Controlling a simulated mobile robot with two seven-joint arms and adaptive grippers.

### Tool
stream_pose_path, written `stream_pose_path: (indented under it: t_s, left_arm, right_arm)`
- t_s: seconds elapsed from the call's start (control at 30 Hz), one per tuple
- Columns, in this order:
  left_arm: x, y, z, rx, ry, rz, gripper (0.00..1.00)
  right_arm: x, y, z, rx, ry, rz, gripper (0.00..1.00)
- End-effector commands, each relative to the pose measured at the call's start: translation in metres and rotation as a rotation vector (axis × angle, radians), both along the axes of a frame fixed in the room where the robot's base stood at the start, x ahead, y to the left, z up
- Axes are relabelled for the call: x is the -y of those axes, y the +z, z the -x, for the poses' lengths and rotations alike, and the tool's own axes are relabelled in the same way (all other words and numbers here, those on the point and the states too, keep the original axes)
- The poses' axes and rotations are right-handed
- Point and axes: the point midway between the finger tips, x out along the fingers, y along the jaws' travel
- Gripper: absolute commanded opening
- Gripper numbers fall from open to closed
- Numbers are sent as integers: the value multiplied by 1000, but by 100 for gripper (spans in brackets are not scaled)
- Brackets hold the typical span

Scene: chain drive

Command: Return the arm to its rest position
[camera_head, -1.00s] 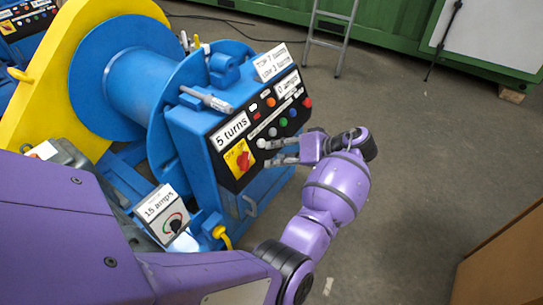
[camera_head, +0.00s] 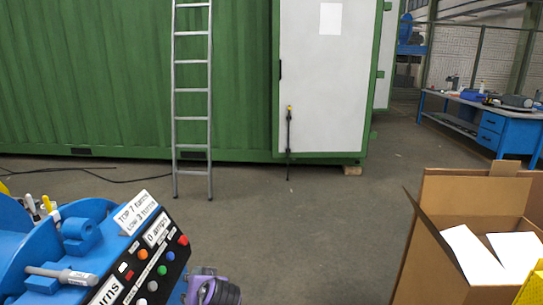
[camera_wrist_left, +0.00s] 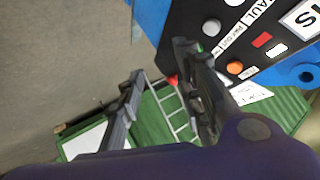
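Only a small purple and black part of my left arm's end (camera_head: 215,290) shows at the bottom of the head view, just right of the control panel. In the left wrist view, the two dark fingers of my left gripper (camera_wrist_left: 160,82) are apart with nothing held between them. The black control panel (camera_head: 150,265), with coloured buttons and labels such as "0 amps", is on the blue machine (camera_head: 22,245). In the left wrist view the panel (camera_wrist_left: 265,65) lies close behind the right-hand finger; I cannot tell whether they touch. My right gripper is out of view.
An open cardboard box (camera_head: 440,255) with white sheets stands at the right. A ladder (camera_head: 191,105) leans by the green container (camera_head: 90,80). A blue workbench (camera_head: 490,125) is at the back right. The grey floor (camera_head: 310,230) between machine and box is clear.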

Motion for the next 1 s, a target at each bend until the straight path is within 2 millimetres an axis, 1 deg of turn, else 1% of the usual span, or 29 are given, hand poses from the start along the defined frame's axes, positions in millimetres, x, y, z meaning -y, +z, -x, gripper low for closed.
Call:
stream_pose_path:
  t_s: [0.03, 0.07, 0.17, 0.27, 0.3, 0.37, 0.4, 0.47, 0.5, 0.57, 0.6, 0.67, 0.7, 0.77, 0.8, 0.87, 0.9, 1.0]
  left_arm:
    - [1, -4, 9, 18, -49, 10, 33]
    - [3, -7, 14, 32, -82, 18, 33]
    - [11, -18, 38, 79, -191, 50, 33]
    - [20, -27, 76, 125, -292, 89, 33]
    - [23, -30, 93, 142, -325, 105, 33]
    - [28, -33, 121, 164, -366, 134, 33]
    - [31, -35, 141, 176, -390, 155, 33]
    - [35, -37, 173, 191, -416, 184, 33]
    - [36, -38, 195, 197, -428, 207, 33]
    - [39, -38, 229, 203, -440, 239, 33]
    - [40, -38, 252, 202, -444, 262, 33]
    - [42, -39, 288, 194, -441, 296, 33]
    - [42, -40, 313, 183, -434, 319, 33]
    - [42, -42, 350, 159, -420, 350, 33]
    - [40, -46, 375, 131, -408, 365, 33]
    - [39, -52, 408, 89, -391, 380, 33]
    - [37, -56, 429, 61, -381, 383, 33]
    - [30, -67, 467, 6, -357, 387, 33]
  right_arm:
    - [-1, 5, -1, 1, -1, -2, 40]
    - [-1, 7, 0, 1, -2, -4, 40]
    - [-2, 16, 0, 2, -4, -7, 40]
    - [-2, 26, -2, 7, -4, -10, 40]
    - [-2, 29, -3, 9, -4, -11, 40]
    - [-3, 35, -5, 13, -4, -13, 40]
    - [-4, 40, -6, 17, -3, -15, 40]
    - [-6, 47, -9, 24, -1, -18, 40]
    - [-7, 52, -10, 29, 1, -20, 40]
    - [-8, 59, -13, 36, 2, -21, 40]
    - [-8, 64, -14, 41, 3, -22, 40]
    - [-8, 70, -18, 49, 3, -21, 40]
    - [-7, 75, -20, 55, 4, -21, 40]
    - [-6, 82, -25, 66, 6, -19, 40]
    - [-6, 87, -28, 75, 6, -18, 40]
    - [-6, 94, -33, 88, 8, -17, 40]
    - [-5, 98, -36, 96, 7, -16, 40]
    - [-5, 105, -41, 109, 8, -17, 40]
